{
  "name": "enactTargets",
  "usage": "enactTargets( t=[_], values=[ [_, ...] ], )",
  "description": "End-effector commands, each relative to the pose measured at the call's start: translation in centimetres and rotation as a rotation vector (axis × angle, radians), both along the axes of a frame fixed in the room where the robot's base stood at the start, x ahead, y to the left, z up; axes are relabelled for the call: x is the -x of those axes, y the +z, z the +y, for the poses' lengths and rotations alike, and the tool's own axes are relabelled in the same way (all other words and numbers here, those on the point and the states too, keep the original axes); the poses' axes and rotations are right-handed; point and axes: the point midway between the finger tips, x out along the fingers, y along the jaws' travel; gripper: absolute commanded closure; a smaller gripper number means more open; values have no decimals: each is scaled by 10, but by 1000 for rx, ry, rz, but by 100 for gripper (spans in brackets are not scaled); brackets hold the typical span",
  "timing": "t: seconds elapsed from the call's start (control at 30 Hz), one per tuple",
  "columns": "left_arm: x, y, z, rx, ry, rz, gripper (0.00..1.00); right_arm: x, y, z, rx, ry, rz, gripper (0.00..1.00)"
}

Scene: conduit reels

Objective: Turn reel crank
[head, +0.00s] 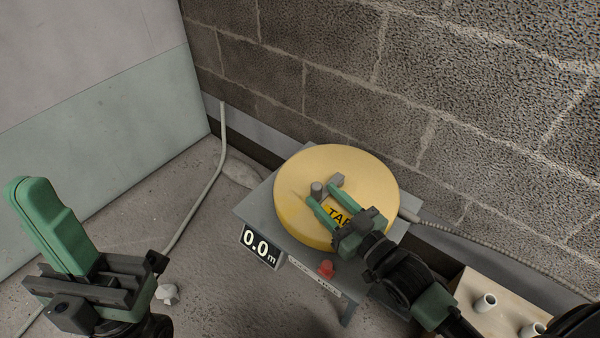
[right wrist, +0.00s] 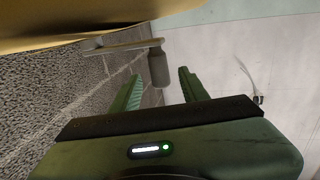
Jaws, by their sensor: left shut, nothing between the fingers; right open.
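The yellow round reel (head: 360,177) lies flat on a small grey stand (head: 255,207) against the block wall. Its grey crank, with an upright knob (head: 316,189), sits on the reel's top. My right gripper (head: 318,205) is open over the reel, its green fingers pointing at the knob. In the right wrist view the crank knob (right wrist: 158,67) hangs between and beyond the open fingers (right wrist: 160,90); whether they touch it I cannot tell. My left gripper (head: 35,190) is shut and empty at the far left, away from the reel.
A display (head: 260,246) on the stand's front reads 0.0 m. A red button (head: 326,268) is beside it. A flexible conduit (head: 480,237) runs right from the reel along the wall. A pale box with tube ends (head: 478,289) stands lower right. Floor left of the stand is mostly clear.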

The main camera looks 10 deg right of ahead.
Motion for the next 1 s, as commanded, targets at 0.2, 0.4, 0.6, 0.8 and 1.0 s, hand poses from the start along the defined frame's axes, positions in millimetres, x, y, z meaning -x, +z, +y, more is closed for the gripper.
enactTargets(
  t=[0.2, 0.4, 0.6, 0.8, 1.0],
  values=[
    [-3, -3, -1, -3, 2, -30, 100, -34, -2, 15, -2, 0, -4, 55],
    [-5, 2, -2, -6, 4, -58, 100, -56, -2, 24, -1, 0, 0, 55],
    [-6, 4, -2, -8, 4, -65, 100, -62, 0, 27, 0, 1, 2, 55],
    [-6, 5, -2, -8, 4, -64, 100, -62, 0, 27, 0, 0, 2, 64],
    [-6, 5, -2, -7, 3, -64, 100, -61, 0, 27, 0, 0, 2, 100]
  ],
)
